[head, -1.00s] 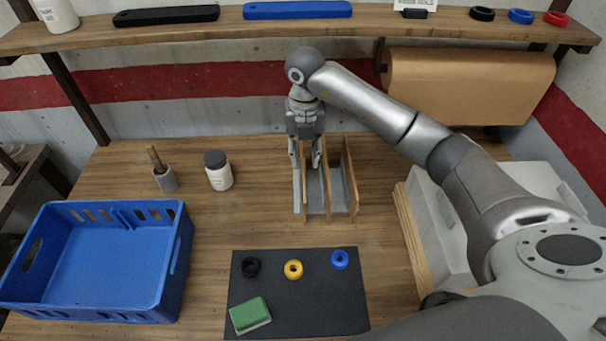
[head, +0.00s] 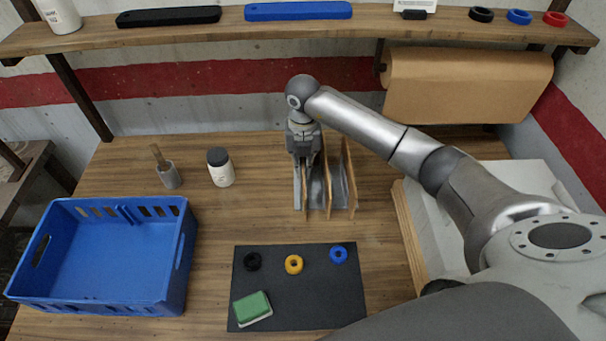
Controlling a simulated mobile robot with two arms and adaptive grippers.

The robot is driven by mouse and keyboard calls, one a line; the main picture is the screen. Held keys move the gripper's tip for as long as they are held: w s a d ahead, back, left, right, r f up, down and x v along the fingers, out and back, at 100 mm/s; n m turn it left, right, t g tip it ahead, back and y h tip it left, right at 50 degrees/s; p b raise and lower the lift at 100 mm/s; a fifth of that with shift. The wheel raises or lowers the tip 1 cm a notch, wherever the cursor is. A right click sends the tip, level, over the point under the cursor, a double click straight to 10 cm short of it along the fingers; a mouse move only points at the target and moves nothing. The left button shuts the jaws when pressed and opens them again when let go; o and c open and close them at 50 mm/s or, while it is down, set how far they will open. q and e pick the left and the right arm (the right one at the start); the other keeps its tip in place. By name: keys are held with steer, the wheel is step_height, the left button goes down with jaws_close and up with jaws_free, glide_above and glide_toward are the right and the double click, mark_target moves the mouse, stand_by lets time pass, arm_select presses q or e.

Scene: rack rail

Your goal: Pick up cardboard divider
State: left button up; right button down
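Brown cardboard dividers stand upright in a grey rack (head: 318,205) at the back middle of the table; the right one (head: 350,185) and the middle one (head: 328,180) show best. My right gripper (head: 305,172) points down at the left end of the rack, with its fingers low around the top of the left divider (head: 304,195). The fingers look slightly apart, but the fingertips blend with the rack, so I cannot tell whether they touch the divider. My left gripper is not in view.
A white bottle (head: 220,167) and a grey cup (head: 169,177) stand left of the rack. A blue crate (head: 95,255) is at the left. A black mat (head: 300,310) in front holds rings and a green sponge (head: 251,307). A shelf (head: 300,28) runs above.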

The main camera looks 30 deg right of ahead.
steer(key=shift+r, duration=0.1)
steer(key=shift+r, duration=0.35)
step_height(320, 180, up, 8)
steer(key=b, duration=0.3)
steer(key=shift+r, duration=0.55)
steer(key=shift+r+p, duration=0.3)
steer(key=shift+r, duration=0.2)
